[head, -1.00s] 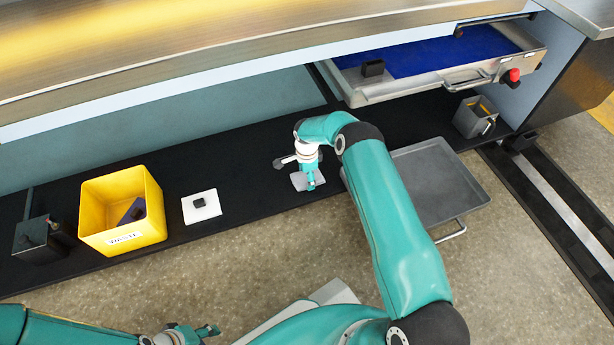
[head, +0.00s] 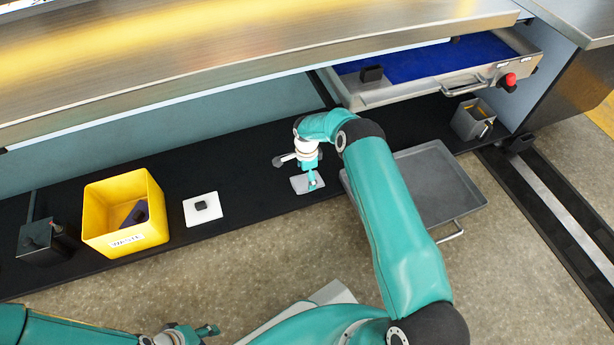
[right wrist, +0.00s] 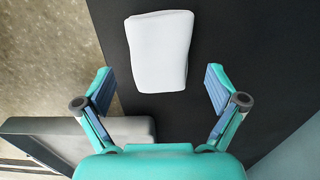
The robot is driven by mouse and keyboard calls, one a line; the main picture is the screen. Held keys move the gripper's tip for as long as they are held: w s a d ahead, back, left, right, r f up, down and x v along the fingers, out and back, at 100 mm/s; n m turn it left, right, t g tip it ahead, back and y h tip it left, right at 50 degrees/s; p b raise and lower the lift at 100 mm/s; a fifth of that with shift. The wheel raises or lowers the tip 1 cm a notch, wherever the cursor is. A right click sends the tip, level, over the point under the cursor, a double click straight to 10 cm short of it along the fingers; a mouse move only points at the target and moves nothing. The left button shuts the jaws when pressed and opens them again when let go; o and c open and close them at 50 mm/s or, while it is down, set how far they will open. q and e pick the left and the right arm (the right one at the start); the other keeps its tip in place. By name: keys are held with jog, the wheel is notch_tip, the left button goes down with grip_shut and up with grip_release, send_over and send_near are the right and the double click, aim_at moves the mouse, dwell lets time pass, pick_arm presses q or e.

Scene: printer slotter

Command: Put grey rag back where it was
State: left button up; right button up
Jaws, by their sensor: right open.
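The grey rag (head: 301,185) lies flat on the black shelf mat, just below my right gripper (head: 312,183) in the head view. In the right wrist view the rag (right wrist: 160,50) is a pale, folded rectangle lying ahead of the fingertips. My right gripper (right wrist: 157,90) is open there, with nothing between its fingers and the rag apart from them. My left gripper (head: 208,331) is at the bottom of the head view, away from the rag; its fingers are too small to judge.
A yellow bin (head: 130,240) holds a dark object. A white pad (head: 190,215) with a black block lies beside it. A grey tray (head: 440,180) is right of the rag. An open drawer (head: 400,92) with a blue bottom and a grey holder (head: 463,124) stand at right.

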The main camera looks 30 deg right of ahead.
notch_tip(320, 180, up, 9)
jog(key=p, duration=0.3)
jog(key=s+a+f+n+y, duration=0.3)
jog(key=s+a+n, duration=0.8)
jog(key=a, duration=0.6)
pick_arm(q)
notch_tip(320, 180, up, 4)
jog(key=shift+r, duration=0.25)
pick_arm(e)
jog(key=s+a+r+n, duration=0.2)
jog(key=s+a+n, duration=0.1)
jog(key=s, duration=0.5)
jog(key=s+a+r+n+y, duration=0.1)
jog(key=s+a+r+n, duration=0.1)
jog(key=s, duration=0.7)
jog(key=a+n, duration=0.1)
jog(key=n, duration=0.1)
jog(key=shift+s+a+n+t, duration=0.25)
jog(key=shift+a+n+t, duration=0.05)
jog(key=shift+n, duration=0.1)
pick_arm(q)
jog(key=shift+s, duration=0.1)
pick_arm(e)
jog(key=shift+s+f, duration=0.1)
